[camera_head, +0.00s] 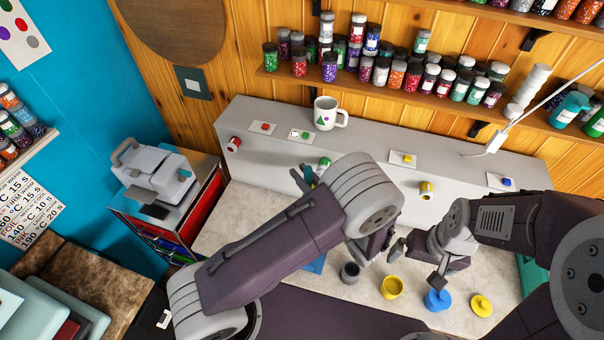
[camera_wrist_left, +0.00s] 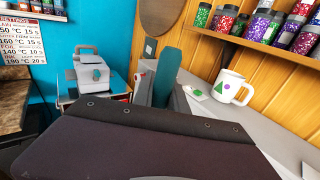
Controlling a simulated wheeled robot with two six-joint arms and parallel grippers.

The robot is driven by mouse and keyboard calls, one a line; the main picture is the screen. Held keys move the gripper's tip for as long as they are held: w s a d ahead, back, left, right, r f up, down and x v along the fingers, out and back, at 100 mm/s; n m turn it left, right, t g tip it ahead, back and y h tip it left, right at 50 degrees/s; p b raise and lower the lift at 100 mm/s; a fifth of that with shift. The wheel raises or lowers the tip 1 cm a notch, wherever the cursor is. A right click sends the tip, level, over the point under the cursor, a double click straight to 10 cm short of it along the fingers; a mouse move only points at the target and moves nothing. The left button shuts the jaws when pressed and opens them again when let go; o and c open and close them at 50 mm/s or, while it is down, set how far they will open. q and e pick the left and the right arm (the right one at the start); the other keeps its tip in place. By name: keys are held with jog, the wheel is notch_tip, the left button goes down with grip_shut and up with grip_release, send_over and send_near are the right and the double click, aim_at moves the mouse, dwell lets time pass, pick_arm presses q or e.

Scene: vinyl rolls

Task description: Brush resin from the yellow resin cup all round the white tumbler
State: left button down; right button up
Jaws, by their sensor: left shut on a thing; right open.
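The yellow resin cup (camera_head: 391,288) stands open on the worktop in the head view. I make out no white tumbler; my left arm covers much of the worktop. My left gripper (camera_head: 304,178) shows partly behind its arm, near the back ledge. It is shut on a teal, flat-looking thing (camera_wrist_left: 165,76), upright between dark fingers in the left wrist view; whether it is the brush I cannot tell. My right gripper (camera_head: 416,266) is open and looks empty, close above and right of the yellow cup.
A white mug (camera_head: 326,114) stands on the back ledge (camera_head: 372,137). A press (camera_head: 153,172) stands left. Jars line the shelf above.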

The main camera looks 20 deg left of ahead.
pick_arm(q)
jog(key=shift+a+f+b, duration=0.1)
jog(key=shift+f+b, duration=0.6)
jog(key=shift+f, duration=0.3)
dwell(2.8)
